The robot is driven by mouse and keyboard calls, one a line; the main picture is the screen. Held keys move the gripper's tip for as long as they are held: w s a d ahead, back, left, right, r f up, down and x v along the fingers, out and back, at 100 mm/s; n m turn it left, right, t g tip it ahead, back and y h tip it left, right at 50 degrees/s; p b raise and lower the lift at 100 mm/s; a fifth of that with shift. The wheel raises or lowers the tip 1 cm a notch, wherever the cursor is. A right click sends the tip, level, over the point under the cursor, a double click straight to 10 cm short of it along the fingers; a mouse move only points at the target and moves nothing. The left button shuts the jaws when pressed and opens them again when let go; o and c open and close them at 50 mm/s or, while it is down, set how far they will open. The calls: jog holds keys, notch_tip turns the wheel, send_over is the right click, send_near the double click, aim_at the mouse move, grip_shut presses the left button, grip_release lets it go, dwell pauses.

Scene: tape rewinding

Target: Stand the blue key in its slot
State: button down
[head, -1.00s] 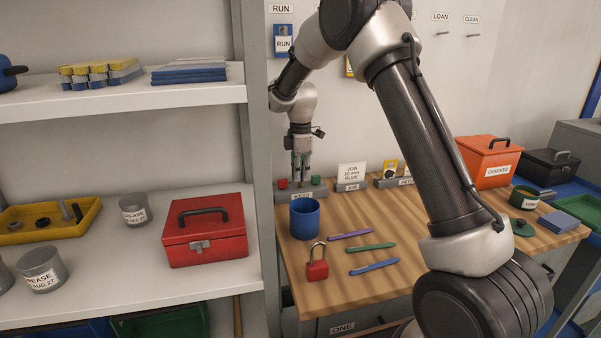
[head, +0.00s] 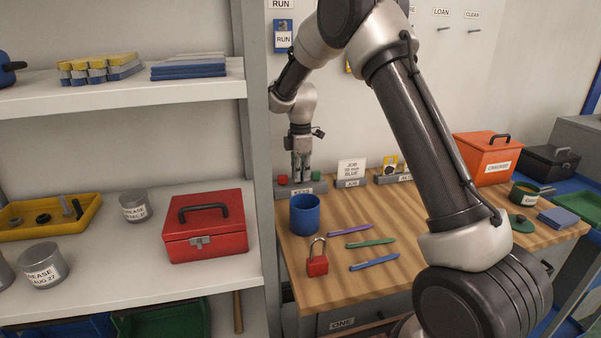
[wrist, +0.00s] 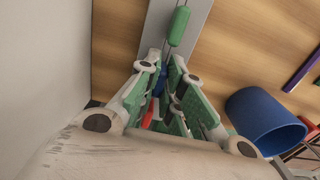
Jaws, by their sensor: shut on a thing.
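My gripper (head: 301,172) points straight down at the grey key rack (head: 301,190) at the back left of the bench. It is shut on the blue key (wrist: 160,80), which shows as a small blue patch between the fingers in the wrist view. The red key (head: 282,181) and the green key (head: 315,176) stand in the rack on either side of the gripper. The green key also shows in the wrist view (wrist: 178,26). The fingers hide the blue key's lower end, so I cannot tell whether it sits in its slot.
A blue cup (head: 305,214) stands just in front of the rack. A red padlock (head: 317,258) and several pens (head: 372,243) lie nearer the front. A job card (head: 351,170) stands to the right. The grey shelf post (head: 258,150) is close on the left.

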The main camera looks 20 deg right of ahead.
dwell(0.4)
jog(key=c, duration=1)
grip_release()
jog(key=shift+r, duration=4)
